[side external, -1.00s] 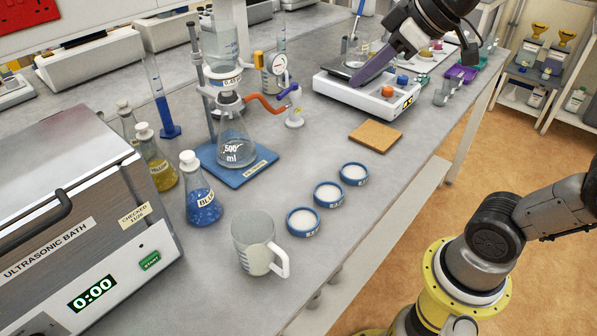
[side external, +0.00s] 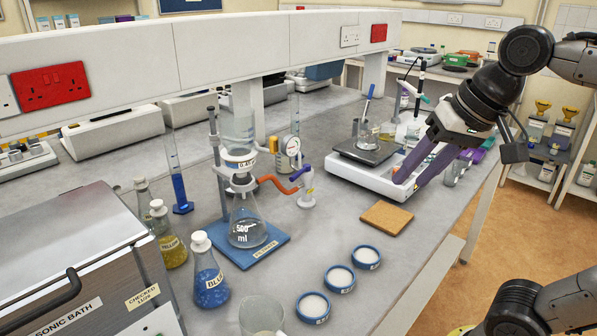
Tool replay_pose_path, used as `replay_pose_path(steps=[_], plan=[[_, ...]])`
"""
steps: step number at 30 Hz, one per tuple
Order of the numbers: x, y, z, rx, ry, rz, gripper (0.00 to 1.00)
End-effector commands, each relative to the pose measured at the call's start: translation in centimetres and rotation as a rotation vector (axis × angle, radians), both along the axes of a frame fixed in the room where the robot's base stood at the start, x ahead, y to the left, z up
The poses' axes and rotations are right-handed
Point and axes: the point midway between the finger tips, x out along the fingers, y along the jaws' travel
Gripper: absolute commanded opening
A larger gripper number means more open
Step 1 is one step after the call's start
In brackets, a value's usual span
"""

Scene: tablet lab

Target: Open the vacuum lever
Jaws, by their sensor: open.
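A filter stand with a conical flask marked 500 ml (side external: 246,225) stands on a blue base (side external: 262,245). An orange hose (side external: 277,184) runs from it to a small white valve post (side external: 306,190) with a purple lever (side external: 301,173) at its top. The lever slants. A round gauge (side external: 291,146) is behind it. My gripper (side external: 408,182) is open and empty, with long purple fingers pointing down and left. It is well to the right of the lever, in front of or over the right side of the white hotplate. It partly hides the hotplate's front.
The white hotplate (side external: 345,170) carries a beaker. A brown mat (side external: 387,218) and three blue-rimmed dishes (side external: 339,279) lie near the front edge. Stoppered yellow and blue flasks (side external: 210,277) and a blue cylinder (side external: 179,188) stand left. Bench between valve and mat is clear.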

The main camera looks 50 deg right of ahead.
Motion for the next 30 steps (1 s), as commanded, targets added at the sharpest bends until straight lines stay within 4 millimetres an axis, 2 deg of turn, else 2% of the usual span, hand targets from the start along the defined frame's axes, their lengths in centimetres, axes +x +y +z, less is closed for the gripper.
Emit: replay_pose_path(steps=[3, 6, 9, 13, 18, 24, 27, 30], plan=[[4.0, -0.4, 3.5, 0.074, 0.026, -0.147, 0.46], [7.5, -0.8, 5.8, 0.134, 0.052, -0.268, 0.46], [11.2, -1.5, 7.3, 0.183, 0.077, -0.379, 0.46], [16.0, -2.6, 8.1, 0.233, 0.114, -0.503, 0.46], [22.2, -4.5, 7.1, 0.277, 0.162, -0.631, 0.46], [28.2, -7.0, 3.4, 0.287, 0.214, -0.693, 0.46], [29.8, -7.9, 1.2, 0.283, 0.243, -0.709, 0.46], [30.4, -8.5, -0.6, 0.278, 0.277, -0.721, 0.46]])
